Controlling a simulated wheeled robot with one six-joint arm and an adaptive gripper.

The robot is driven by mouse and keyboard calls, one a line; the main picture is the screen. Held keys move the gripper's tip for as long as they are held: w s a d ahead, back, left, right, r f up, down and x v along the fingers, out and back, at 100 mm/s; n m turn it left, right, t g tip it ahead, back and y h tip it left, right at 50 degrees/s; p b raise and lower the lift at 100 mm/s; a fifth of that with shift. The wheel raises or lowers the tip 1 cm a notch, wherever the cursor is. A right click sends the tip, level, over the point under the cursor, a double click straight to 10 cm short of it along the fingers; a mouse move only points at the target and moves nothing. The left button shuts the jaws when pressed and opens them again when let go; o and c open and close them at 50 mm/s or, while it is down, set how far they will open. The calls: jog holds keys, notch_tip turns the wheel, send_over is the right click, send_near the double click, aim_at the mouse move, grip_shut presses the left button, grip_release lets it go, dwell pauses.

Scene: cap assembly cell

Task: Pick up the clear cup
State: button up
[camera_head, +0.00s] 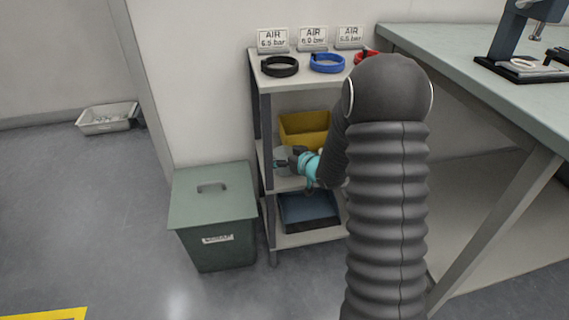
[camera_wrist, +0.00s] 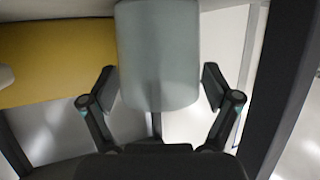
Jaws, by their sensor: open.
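The clear cup (camera_wrist: 158,50) shows as a pale, see-through grey-blue shape at the upper middle of the wrist view. My gripper (camera_wrist: 158,84) is open, with one finger on each side of the cup. Gaps show between the fingers and the cup's sides in that view. In the camera_head view my gripper (camera_head: 294,158) reaches into the middle level of the shelf rack. The cup (camera_head: 281,159) is a pale patch there, partly covered by the gripper. Its base and its contact with the shelf are hard to make out.
A yellow bin (camera_head: 304,126) stands behind on the shelf rack (camera_head: 258,110); it also shows in the wrist view (camera_wrist: 50,60). A dark rack post (camera_wrist: 285,80) is close on the right there. A blue tray (camera_head: 309,210) lies below. A green lidded bin (camera_head: 212,215) stands left.

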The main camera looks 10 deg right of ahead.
jog(key=c, duration=0.7)
jog(key=shift+r, duration=0.15)
